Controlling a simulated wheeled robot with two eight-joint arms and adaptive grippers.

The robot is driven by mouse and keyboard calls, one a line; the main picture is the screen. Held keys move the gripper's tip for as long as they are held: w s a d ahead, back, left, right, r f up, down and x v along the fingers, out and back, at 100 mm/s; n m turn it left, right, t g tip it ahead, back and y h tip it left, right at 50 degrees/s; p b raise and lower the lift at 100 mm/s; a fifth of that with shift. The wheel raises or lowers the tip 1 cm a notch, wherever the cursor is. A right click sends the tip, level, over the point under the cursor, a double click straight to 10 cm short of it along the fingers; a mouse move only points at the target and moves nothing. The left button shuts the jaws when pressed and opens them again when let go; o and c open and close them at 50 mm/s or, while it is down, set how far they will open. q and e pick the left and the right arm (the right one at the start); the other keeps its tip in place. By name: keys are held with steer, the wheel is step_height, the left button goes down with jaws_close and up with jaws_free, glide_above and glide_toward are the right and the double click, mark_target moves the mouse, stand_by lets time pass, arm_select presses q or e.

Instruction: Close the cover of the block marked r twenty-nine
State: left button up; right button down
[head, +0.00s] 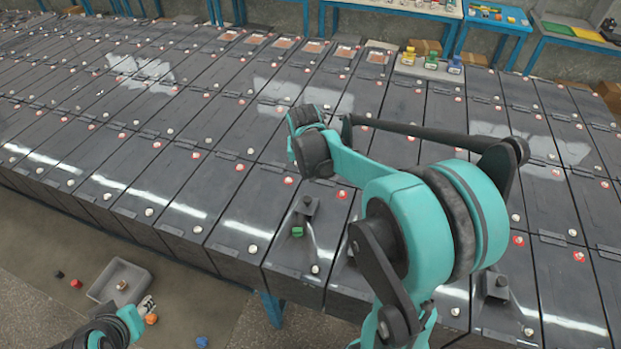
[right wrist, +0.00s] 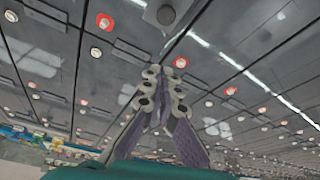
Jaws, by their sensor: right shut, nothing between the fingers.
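Dark grey battery blocks stand in long tight rows in the head view, with flat covers, red-ringed spots and pale round caps. No marking is legible, so I cannot tell which block is r twenty-nine. One front block (head: 290,262) carries a raised grey bracket and a small green piece (head: 297,232). Another front block has a similar grey bracket (head: 497,287). My right gripper (right wrist: 164,98) is shut and empty among the block tops in the right wrist view; a grey bracket (right wrist: 166,13) shows beyond it. My right arm hides several blocks in the head view.
A grey tray (head: 101,292) lies on the floor at lower left, with small coloured pieces around it, including a red one (head: 76,283) and a blue one (head: 201,341). Yellow (head: 409,56), green (head: 431,61) and blue (head: 454,65) items stand at the back. Blue-framed tables line the wall.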

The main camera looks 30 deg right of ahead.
mark_target(307, 204)
steer(key=x, duration=0.3)
steer(key=b+x, duration=0.1)
steer(key=x, duration=0.6)
steer(key=shift+w+d+f+b, duration=0.1)
steer(key=shift+w+d+b, duration=0.1)
steer(key=shift+d+b, duration=0.2)
steer(key=s+a, duration=0.2)
steer(key=shift+s, duration=0.4)
steer(key=shift+s+a, duration=0.15)
steer(key=shift+s, duration=0.15)
